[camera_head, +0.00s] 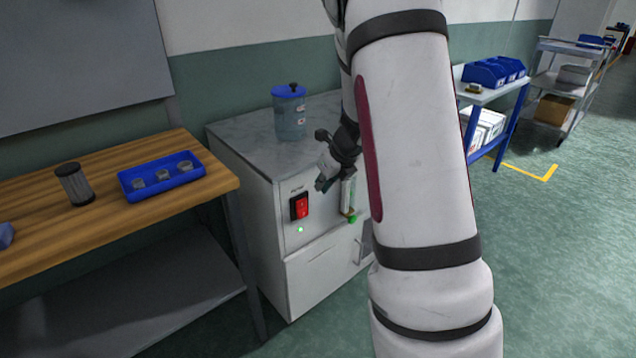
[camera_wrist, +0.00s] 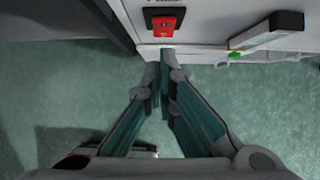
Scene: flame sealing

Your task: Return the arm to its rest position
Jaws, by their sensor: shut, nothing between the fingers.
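My arm (camera_head: 415,120) fills the middle of the head view, and it hides part of the scene behind it. My gripper (camera_head: 322,184) is beside the front of the white cabinet (camera_head: 318,278), close to a red switch (camera_head: 299,207). In the wrist view my gripper (camera_wrist: 165,72) is shut with nothing between its fingers. Its fingertips point toward the cabinet face, just below the red switch (camera_wrist: 164,25). I cannot tell whether they touch the cabinet. A green light (camera_head: 300,230) shows below the switch.
A wooden table (camera_head: 110,230) with a blue tray (camera_head: 135,190) and a dark cylinder (camera_head: 75,184) stands left. A blue-lidded jar (camera_head: 290,115) stands on the cabinet. A handle with a green part (camera_head: 352,218) is right of the switch. Shelves stand far right; the floor (camera_head: 560,250) there is clear.

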